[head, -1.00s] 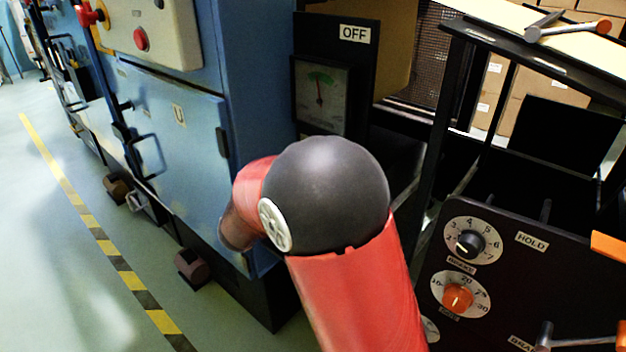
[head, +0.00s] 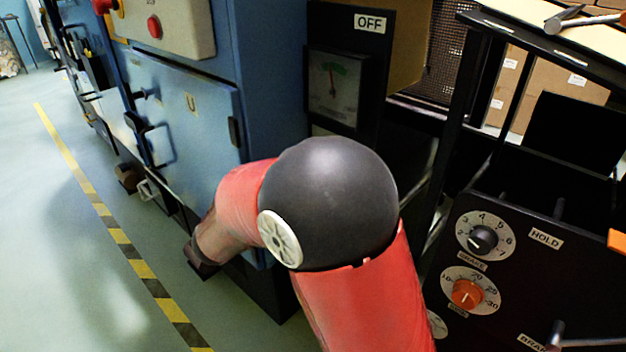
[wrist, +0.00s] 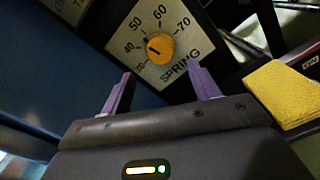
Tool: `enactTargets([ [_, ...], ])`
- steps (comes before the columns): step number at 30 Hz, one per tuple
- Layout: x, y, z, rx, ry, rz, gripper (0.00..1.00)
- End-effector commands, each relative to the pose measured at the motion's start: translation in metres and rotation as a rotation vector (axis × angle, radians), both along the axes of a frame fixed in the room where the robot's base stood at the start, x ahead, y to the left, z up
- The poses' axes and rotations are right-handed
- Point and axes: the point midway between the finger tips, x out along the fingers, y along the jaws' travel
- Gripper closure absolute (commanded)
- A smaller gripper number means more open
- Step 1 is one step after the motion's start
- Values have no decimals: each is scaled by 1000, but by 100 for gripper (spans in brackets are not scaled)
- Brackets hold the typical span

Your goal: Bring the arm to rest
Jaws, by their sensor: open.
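My gripper (wrist: 158,92) shows in the wrist view with its two purple fingers apart and nothing between them. Beyond the fingertips is a white dial plate marked SPRING with a yellow knob (wrist: 160,47). I cannot tell how far the fingers are from the plate. In the head view my red arm (head: 350,295) with its dark round joint fills the lower middle and bends away to the left, beside the blue cabinet.
The blue cabinet (head: 190,120) stands at left, a needle gauge (head: 333,85) beside it. A dark panel at right carries a black knob (head: 483,239) and an orange knob (head: 467,293). A yellow block (wrist: 284,93) lies right of the fingers. Floor beyond the striped line (head: 122,240) is clear.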

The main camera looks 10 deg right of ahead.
Motion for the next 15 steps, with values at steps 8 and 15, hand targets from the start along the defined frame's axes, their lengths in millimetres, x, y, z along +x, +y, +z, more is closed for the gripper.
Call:
enactTargets([
  [8, -4, 5, 0, -1, 0, -1, 39],
  [15, -13, -13, 3, 60, 3, -50, 39],
])
